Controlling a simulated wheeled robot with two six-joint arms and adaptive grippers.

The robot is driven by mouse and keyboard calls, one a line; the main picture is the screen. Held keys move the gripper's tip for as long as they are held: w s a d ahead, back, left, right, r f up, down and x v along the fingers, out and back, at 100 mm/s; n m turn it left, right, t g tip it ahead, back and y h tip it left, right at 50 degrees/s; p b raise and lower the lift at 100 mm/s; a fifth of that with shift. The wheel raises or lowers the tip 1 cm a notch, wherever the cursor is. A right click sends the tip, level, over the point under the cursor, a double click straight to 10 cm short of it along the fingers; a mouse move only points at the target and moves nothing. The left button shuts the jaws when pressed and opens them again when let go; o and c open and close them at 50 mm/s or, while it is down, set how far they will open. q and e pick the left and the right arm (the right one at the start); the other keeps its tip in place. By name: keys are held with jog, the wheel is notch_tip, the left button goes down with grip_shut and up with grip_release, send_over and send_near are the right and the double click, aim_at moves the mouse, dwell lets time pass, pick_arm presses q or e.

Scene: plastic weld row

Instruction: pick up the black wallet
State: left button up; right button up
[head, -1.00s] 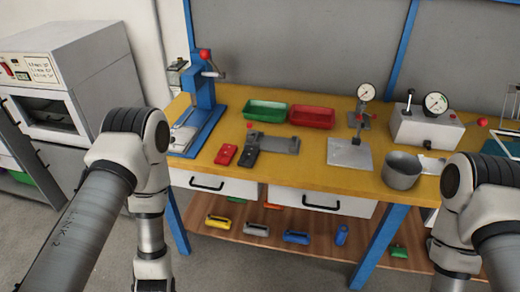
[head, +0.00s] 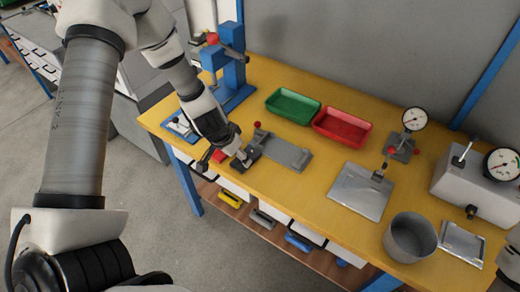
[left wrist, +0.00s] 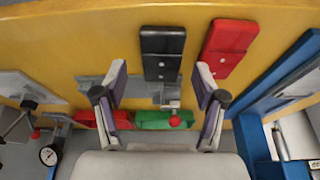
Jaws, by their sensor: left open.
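The black wallet (left wrist: 163,52) lies on the yellow table (left wrist: 75,45), at the top middle of the left wrist view. In the head view it shows partly (head: 249,161), mostly covered by my left gripper (head: 242,157). In the left wrist view my left gripper (left wrist: 160,68) is open and empty, its fingers spread on either side of the wallet's near end in the picture. I cannot tell how high the fingertips are above the table. My right gripper is out of view.
A red wallet (left wrist: 228,48) lies close beside the black one. A grey metal fixture (head: 287,155) is just right of it in the head view. Green (head: 293,105) and red (head: 342,128) trays stand behind. A blue press (head: 235,75) stands at the back left.

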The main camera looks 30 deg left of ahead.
pick_arm(q)
jog(key=shift+w+a+r, duration=0.1)
jog(key=shift+w+r, duration=0.05)
jog(key=shift+r, duration=0.4)
jog(key=shift+w+a+r, duration=0.1)
jog(key=shift+w+r, duration=0.05)
jog(key=shift+r, duration=0.35)
jog(key=shift+a+t, duration=0.1)
jog(key=shift+t, duration=0.2)
jog(key=b+x, duration=0.6)
jog(key=x, duration=0.1)
jog(key=shift+w+d, duration=0.15)
jog(key=shift+d, duration=0.1)
jog(key=shift+f, duration=0.15)
jog(key=shift+a, duration=0.1)
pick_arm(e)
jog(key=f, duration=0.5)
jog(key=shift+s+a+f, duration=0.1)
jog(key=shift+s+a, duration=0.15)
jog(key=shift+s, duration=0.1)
pick_arm(q)
jog(key=shift+f, duration=0.1)
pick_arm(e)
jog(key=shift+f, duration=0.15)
pick_arm(q)
jog(key=shift+c, duration=0.4)
jog(key=c, duration=0.8)
